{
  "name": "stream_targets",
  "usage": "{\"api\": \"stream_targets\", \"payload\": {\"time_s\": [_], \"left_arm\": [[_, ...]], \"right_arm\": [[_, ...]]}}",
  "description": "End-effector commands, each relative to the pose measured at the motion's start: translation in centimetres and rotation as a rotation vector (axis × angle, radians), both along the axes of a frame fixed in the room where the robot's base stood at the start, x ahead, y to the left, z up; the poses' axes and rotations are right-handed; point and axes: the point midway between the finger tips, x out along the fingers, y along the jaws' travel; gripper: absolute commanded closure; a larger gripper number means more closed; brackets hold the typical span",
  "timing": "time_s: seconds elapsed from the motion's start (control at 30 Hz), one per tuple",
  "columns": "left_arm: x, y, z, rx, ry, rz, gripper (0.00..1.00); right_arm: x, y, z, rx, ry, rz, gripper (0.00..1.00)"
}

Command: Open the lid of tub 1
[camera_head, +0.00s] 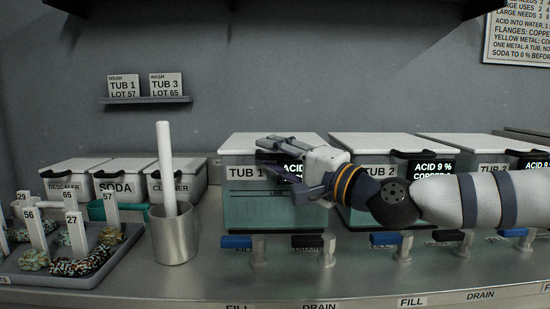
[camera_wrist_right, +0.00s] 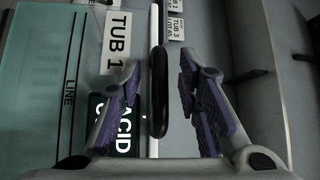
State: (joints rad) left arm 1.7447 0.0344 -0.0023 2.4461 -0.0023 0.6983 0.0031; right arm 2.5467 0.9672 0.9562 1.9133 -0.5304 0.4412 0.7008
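Tub 1 (camera_head: 247,207) is a box with a translucent greenish front, a "TUB 1" label and a white lid (camera_head: 250,143) that lies shut. Its black handle (camera_wrist_right: 158,105) shows in the right wrist view as a dark bar at the front of the lid. My right gripper (camera_head: 287,167) is in front of the upper part of tub 1, reaching in from the right. Its fingers are open, one on each side of the handle, with gaps visible on both sides. In the head view the gripper partly hides the handle and the acid display. My left gripper is not in view.
Tub 2 (camera_head: 365,215) stands right of tub 1. Blue and black valve levers (camera_head: 236,242) line the bench front below. A metal cup (camera_head: 174,240) with a white rod stands at left, beside a tray (camera_head: 75,278) of tagged parts. Lidded bins (camera_head: 123,184) stand behind.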

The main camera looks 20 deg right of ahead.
Motion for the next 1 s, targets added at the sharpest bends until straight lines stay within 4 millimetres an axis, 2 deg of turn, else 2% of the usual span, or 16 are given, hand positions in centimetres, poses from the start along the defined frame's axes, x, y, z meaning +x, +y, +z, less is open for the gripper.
{"api": "stream_targets", "payload": {"time_s": [0.07,0.2,0.23,0.5,0.67,0.87,1.0], "left_arm": [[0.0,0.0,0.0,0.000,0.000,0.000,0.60],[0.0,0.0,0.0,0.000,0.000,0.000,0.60],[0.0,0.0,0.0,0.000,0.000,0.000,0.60],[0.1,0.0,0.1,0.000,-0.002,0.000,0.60],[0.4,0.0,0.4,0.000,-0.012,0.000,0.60],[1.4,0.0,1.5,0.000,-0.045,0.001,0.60],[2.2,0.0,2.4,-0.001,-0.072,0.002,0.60]], "right_arm": [[0.0,0.0,0.0,0.000,0.000,0.000,0.69],[0.0,0.0,0.0,0.000,0.000,0.000,0.98],[0.0,0.0,0.0,0.000,0.000,0.000,1.00],[0.0,0.0,0.1,-0.001,0.000,0.000,1.00],[-0.1,0.0,1.3,-0.002,-0.005,0.000,1.00],[0.1,-0.2,5.1,-0.001,-0.016,-0.003,1.00],[0.7,-0.3,8.6,-0.001,-0.018,-0.001,1.00]]}}
